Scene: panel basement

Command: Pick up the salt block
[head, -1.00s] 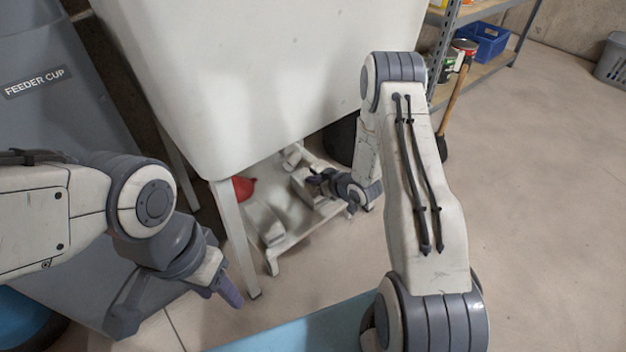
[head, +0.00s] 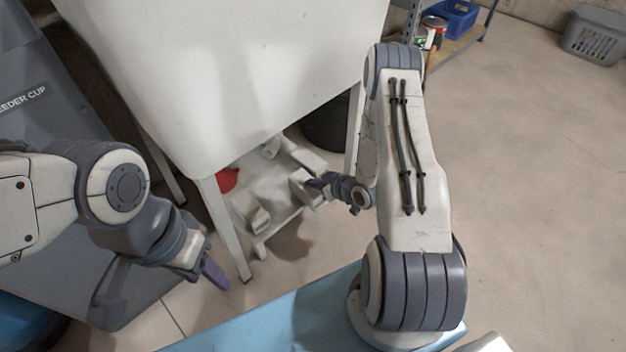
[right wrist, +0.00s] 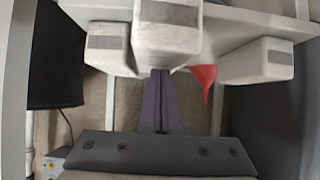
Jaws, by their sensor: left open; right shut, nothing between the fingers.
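Several pale salt blocks lie on a low white shelf (head: 285,214) under the big white tub. One block (head: 302,188) is beside my right gripper (head: 314,184) in the head view; another block (head: 258,221) is nearer the front. In the right wrist view, three blocks with grey labels show: a middle block (right wrist: 168,40), a left block (right wrist: 107,50) and a right block (right wrist: 256,62). My right gripper (right wrist: 160,78) is shut and empty, its tips at the middle block's lower edge; I cannot tell whether they touch. My left gripper (head: 212,274) is open and empty, away from the blocks.
A red funnel (right wrist: 205,77) is between the middle and right blocks. The white tub (head: 230,70) overhangs the shelf, and its front leg (head: 226,230) stands close by. A dark bucket (head: 325,128) is behind.

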